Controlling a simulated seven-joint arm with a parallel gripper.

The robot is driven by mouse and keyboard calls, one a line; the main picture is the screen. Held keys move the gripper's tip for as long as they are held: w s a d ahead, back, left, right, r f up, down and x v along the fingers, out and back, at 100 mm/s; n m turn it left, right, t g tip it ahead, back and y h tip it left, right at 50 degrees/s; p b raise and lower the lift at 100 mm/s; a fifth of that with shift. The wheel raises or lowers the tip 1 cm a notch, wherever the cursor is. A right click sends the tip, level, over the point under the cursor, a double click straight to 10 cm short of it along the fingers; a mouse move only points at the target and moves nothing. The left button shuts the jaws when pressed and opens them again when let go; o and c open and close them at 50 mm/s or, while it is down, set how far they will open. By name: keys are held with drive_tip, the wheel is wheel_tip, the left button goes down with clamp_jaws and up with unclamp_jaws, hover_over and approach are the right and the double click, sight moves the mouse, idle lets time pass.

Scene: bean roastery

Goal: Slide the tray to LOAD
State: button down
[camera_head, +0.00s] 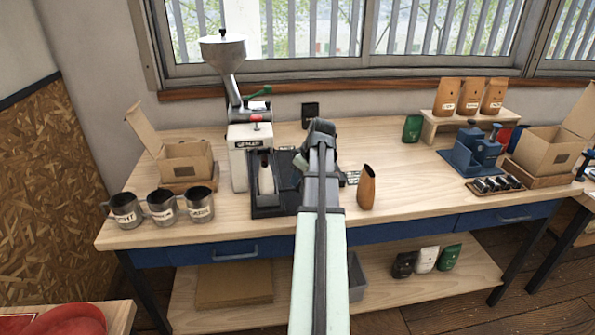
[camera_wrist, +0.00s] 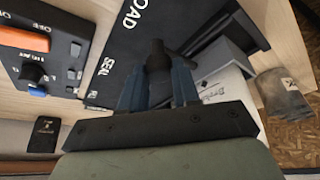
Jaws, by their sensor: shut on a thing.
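A black base plate (camera_head: 268,211) lies on the bench in the head view, left of my arm. In the wrist view the plate (camera_wrist: 128,48) carries the white words LOAD, partly cut off, and SEAL. My gripper (camera_wrist: 158,82) is over the plate, nearer SEAL, its blue fingers shut on a dark upright knob (camera_wrist: 156,56). How the knob joins the tray is hidden, and I cannot make out the tray's outline. A pale, narrow piece (camera_head: 266,178) stands on the plate's left part. In the head view my arm hides the fingertips.
A white grinder (camera_head: 240,160) stands left of the plate, with several metal mugs (camera_head: 161,206) beyond. A control box (camera_wrist: 32,72) with OFF marking sits beside the plate in the wrist view. A brown bag (camera_head: 366,187) stands right of my arm. The bench's middle right is clear.

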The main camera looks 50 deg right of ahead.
drive_tip(key=shift+s+a, duration=0.55)
drive_tip(key=shift+a, duration=0.05)
drive_tip(key=shift+s+a, duration=0.1)
drive_tip(key=c, duration=0.8)
unclamp_jaws()
drive_tip(key=v, duration=1.3)
drive_tip(key=shift+s+r, duration=0.15)
drive_tip(key=shift+r, duration=0.15)
